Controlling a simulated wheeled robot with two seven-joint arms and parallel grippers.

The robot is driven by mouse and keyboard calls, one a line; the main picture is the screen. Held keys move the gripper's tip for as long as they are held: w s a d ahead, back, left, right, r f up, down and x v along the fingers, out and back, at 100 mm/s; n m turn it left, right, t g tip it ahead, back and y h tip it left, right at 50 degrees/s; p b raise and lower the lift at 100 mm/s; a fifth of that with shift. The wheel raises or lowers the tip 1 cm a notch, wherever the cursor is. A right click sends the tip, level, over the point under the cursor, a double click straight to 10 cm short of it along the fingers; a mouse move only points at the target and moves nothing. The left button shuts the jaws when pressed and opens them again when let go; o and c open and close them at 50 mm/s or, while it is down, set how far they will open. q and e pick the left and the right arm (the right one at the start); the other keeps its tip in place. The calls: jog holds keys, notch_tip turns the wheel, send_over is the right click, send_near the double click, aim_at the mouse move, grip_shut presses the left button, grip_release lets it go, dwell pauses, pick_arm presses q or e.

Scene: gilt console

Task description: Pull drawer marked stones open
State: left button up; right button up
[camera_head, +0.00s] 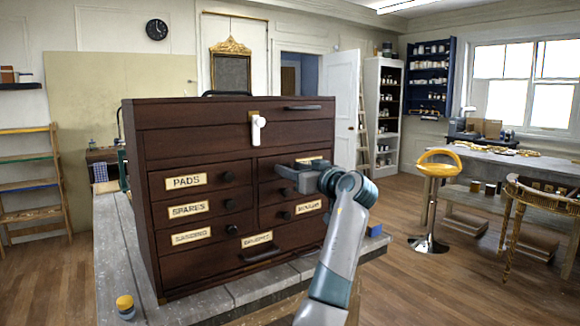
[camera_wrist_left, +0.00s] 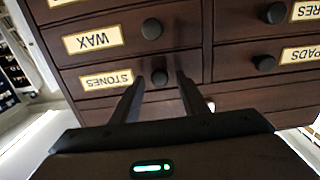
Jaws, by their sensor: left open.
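The dark wooden tool chest (camera_head: 215,145) stands upright on a grey bench with labelled drawers. In the left wrist view the label STONES (camera_wrist_left: 105,79) appears upside down, beside a round dark knob (camera_wrist_left: 160,77). The stones drawer front looks flush with its neighbours. In the head view its label (camera_head: 313,158) is mostly hidden behind my gripper, at the upper right of the small drawers. My left gripper (camera_head: 284,173) is open in front of that drawer. In the wrist view its fingers (camera_wrist_left: 159,82) lie on either side of the knob; contact cannot be told.
The WAX drawer label (camera_wrist_left: 94,40) and its knob are beside the stones drawer. PADS (camera_head: 186,181) and SPARES (camera_head: 188,210) drawers are in the left column. A yellow-topped jar (camera_head: 125,306) stands on the bench (camera_head: 240,292). A yellow stool (camera_head: 437,165) is to the right.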

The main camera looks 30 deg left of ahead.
pick_arm(q)
jog(key=shift+w+a, duration=0.25)
jog(key=shift+a, duration=0.25)
jog(key=shift+c, duration=0.5)
grip_shut()
